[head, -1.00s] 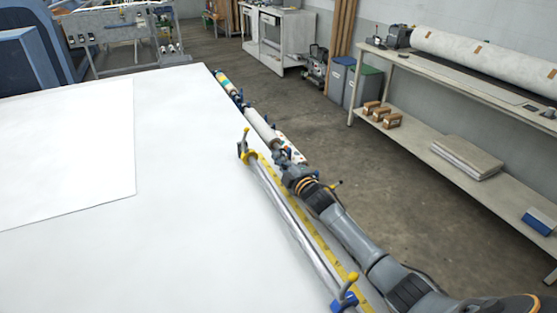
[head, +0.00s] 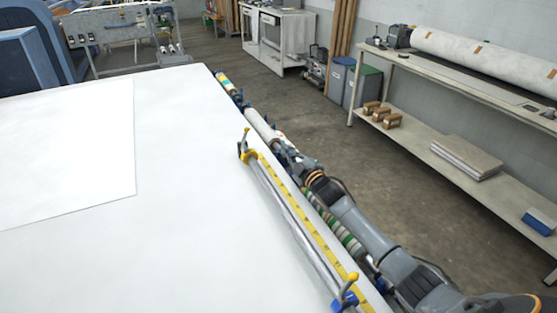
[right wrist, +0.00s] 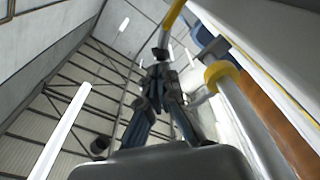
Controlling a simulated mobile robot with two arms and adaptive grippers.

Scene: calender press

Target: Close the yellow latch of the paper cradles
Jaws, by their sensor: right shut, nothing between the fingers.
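The far paper cradle holds the end of a metal bar and has a yellow latch (head: 243,142) standing upright. The near cradle has a blue bracket (head: 343,302) and a yellow latch (head: 350,281) that leans up. My right gripper (head: 278,148) is small and partly hidden by its wrist, just right of the far cradle at the table edge. In the right wrist view the gripper (right wrist: 160,58) is shut and empty. A yellow latch arm (right wrist: 174,14) passes behind its tips, and a yellow collar (right wrist: 220,73) on the bar is to its right. My left gripper is not in view.
The metal bar (head: 290,212) lies beside a yellow measuring strip (head: 302,208) along the right edge of the white table (head: 190,235). Several printed rolls (head: 258,122) hang along that edge, close to my right arm.

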